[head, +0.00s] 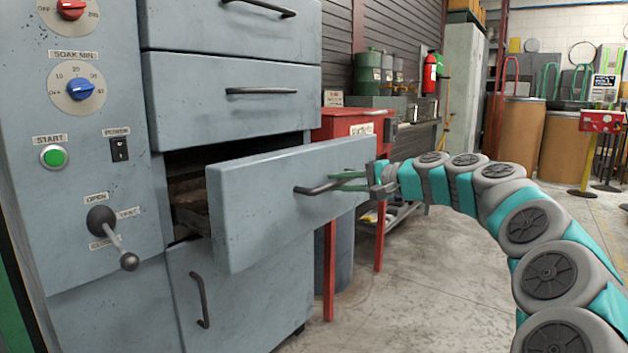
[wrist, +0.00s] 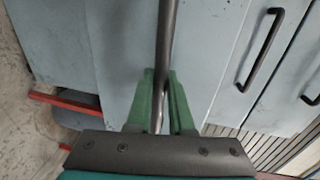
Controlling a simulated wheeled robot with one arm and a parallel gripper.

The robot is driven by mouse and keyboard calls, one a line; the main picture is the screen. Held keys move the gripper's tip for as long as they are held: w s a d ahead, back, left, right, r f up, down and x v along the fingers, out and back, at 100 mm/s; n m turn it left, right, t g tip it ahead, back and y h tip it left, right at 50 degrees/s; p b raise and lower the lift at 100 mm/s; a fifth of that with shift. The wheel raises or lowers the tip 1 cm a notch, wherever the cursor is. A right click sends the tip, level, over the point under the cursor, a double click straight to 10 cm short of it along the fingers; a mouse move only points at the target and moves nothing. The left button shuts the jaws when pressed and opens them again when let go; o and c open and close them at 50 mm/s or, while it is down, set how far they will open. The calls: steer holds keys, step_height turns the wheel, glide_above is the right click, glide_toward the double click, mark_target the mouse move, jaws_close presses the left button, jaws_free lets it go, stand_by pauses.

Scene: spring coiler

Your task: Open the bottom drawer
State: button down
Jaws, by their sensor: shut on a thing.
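The bottom drawer (head: 265,215) is the lowest of the grey cabinet's drawers in the head view. It stands pulled well out, with a dark gap behind its front. My gripper (head: 348,181) reaches in from the right and is shut on the drawer's dark bar handle (head: 312,190). In the wrist view the green fingers of my gripper (wrist: 161,88) close around the handle (wrist: 166,45), with the grey drawer front (wrist: 125,45) behind. The fingertips are partly hidden by the handle and the angle.
Two shut drawers (head: 185,105) sit above, and a shut door (head: 245,290) with an upright handle is below. A control panel (head: 85,150) with knobs and a lever is on the left. A red stand (head: 350,123) is close behind the drawer. The concrete floor (head: 440,290) at right is clear.

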steer(key=f+v, duration=0.2)
steer(key=v, duration=0.9)
steer(key=shift+s+d+f, duration=0.2)
steer(key=shift+d+f, duration=0.1)
steer(key=c, duration=0.8)
jaws_free()
steer(key=shift+r, duration=0.1)
steer(key=p+v, duration=0.1)
steer(key=v, duration=0.6)
steer(key=shift+s+d, duration=0.15)
steer(key=shift+d, duration=0.2)
